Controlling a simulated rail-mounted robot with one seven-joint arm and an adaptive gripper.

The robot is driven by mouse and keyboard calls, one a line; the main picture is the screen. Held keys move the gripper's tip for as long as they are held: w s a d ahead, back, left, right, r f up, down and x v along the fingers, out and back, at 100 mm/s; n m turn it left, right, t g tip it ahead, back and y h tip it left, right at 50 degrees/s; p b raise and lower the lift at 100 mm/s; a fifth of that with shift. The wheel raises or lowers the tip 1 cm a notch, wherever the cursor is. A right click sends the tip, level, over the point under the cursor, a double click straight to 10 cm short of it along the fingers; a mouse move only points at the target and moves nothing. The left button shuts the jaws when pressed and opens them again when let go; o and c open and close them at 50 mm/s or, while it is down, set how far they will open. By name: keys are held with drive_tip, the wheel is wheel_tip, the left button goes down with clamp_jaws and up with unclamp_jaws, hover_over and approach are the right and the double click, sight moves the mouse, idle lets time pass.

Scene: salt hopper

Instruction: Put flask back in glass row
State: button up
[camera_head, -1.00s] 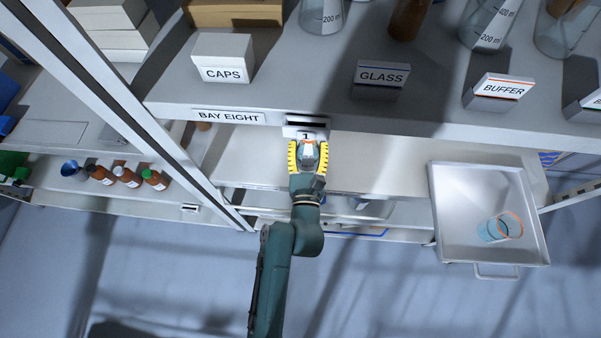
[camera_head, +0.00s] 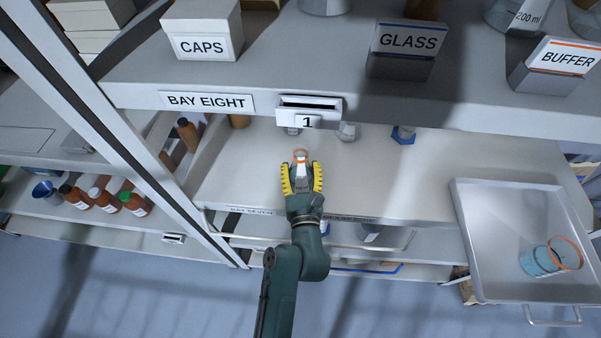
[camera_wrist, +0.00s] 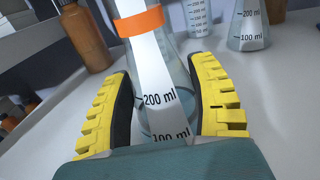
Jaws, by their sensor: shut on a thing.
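A clear conical flask (camera_head: 300,157) with an orange neck band is held in my gripper (camera_head: 301,178). In the wrist view the flask (camera_wrist: 158,75) stands between the yellow-padded fingers (camera_wrist: 165,105), its white scale reading 200 ml and 100 ml facing me. In the head view it is over the lower shelf (camera_head: 390,180), below the upper shelf's edge; I cannot tell whether its base touches. A GLASS sign (camera_head: 408,40) stands on the upper shelf. In the wrist view, another graduated flask (camera_wrist: 248,25) and a measuring vessel (camera_wrist: 199,18) stand behind the held flask.
The upper shelf's edge (camera_head: 450,112), with a "1" tag (camera_head: 307,122), overhangs the lower shelf. A brown bottle (camera_wrist: 85,38) stands left in the wrist view. A blue-based item (camera_head: 403,134) stands deeper in.

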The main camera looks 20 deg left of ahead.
drive_tip(key=shift+r, duration=0.2)
drive_tip(key=o, duration=1.2)
drive_tip(key=shift+f, duration=0.25)
drive_tip(key=shift+o, duration=0.2)
drive_tip(key=shift+r, duration=0.2)
drive_tip(key=p+v, duration=0.1)
drive_tip(key=v, duration=1.1)
